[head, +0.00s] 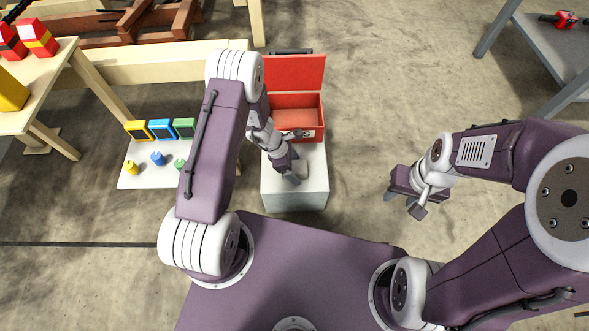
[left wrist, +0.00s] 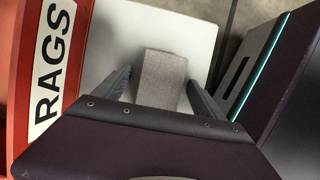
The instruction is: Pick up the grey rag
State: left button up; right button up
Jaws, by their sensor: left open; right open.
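The grey rag (left wrist: 162,82) is a small folded block on the pale top of a low white stand (head: 296,202). In the left wrist view it lies between the two spread fingers of my left gripper (left wrist: 160,92), with a gap visible on either side. In the head view my left gripper (head: 297,171) points down over the stand and partly hides the rag. My right gripper (head: 404,204) is open and empty, over bare floor to the right of the stand.
An open red box labelled RAGS (head: 312,118) stands behind the rag on the stand, its lid (head: 295,72) raised. A white board (head: 140,180) with coloured frames and spools is at left. A wooden table (head: 28,112) and grey table (head: 545,50) flank the floor.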

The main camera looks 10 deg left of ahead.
aim_at(301, 168)
pick_arm(q)
jog(key=shift+c, duration=0.3)
jog(key=c, duration=1.4)
jog(key=shift+r+p, duration=0.45)
jog(key=r+p, duration=0.1)
jog(key=r, duration=0.1)
jog(key=r+p, duration=0.1)
jog(key=r, duration=0.1)
jog(key=shift+s+d+r+p, duration=0.1)
jog(key=shift+s+d+p, duration=0.1)
jog(key=shift+p, duration=0.2)
jog(key=s+d+r, duration=0.2)
jog(key=s, duration=0.1)
jog(key=s+d+r, duration=0.2)
jog(key=s+d+r+b, duration=0.1)
jog(key=s+d+r, duration=0.1)
jog(key=s+d, duration=0.1)
jog(key=shift+s, duration=0.35)
